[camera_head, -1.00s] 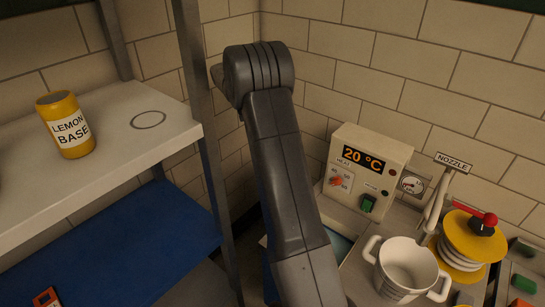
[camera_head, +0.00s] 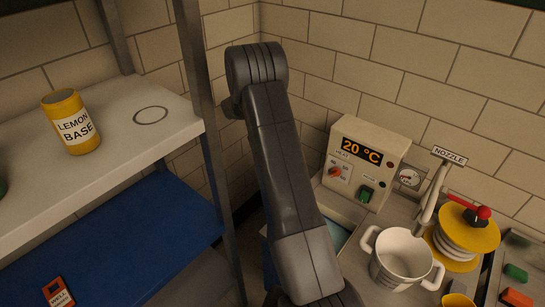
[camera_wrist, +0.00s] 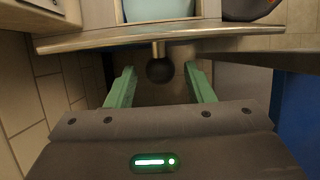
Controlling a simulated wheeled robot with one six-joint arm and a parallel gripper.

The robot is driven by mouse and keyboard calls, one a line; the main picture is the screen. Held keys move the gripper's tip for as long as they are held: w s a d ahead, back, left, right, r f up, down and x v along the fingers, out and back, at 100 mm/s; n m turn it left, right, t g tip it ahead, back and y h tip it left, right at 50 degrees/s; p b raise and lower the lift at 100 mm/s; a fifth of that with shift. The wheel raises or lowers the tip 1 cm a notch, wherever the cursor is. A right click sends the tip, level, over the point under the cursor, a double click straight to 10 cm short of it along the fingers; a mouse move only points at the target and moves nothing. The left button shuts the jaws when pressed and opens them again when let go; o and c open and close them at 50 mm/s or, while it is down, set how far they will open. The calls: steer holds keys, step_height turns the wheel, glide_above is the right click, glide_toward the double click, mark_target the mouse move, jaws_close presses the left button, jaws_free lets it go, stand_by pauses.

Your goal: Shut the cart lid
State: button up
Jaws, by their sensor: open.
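In the wrist view a dark round knob (camera_wrist: 160,71) on a short metal stem sticks out from a thin metal edge (camera_wrist: 225,32), which looks like the rim of the cart lid. My gripper (camera_wrist: 161,84) has its two green fingers apart, one on each side of the knob, with a gap to each. Beyond the edge is a pale teal surface (camera_wrist: 158,8). In the head view a teal patch (camera_head: 339,236) shows beside my arm. My gripper is out of sight there, and my arm hides most of the cart. I cannot tell the lid's angle.
A shelf (camera_head: 40,200) with a lemon base jar (camera_head: 75,126) stands at left, its metal post (camera_head: 210,150) close to my arm. At right are a heater box (camera_head: 362,165), a white two-handled pot (camera_head: 402,262), a nozzle (camera_head: 431,205) and a yellow spool-like device (camera_head: 467,230).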

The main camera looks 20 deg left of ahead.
steer(key=shift+s+d+f, duration=0.1)
steer(key=shift+d+f, duration=0.1)
steer(key=shift+f, duration=0.25)
jaws_close()
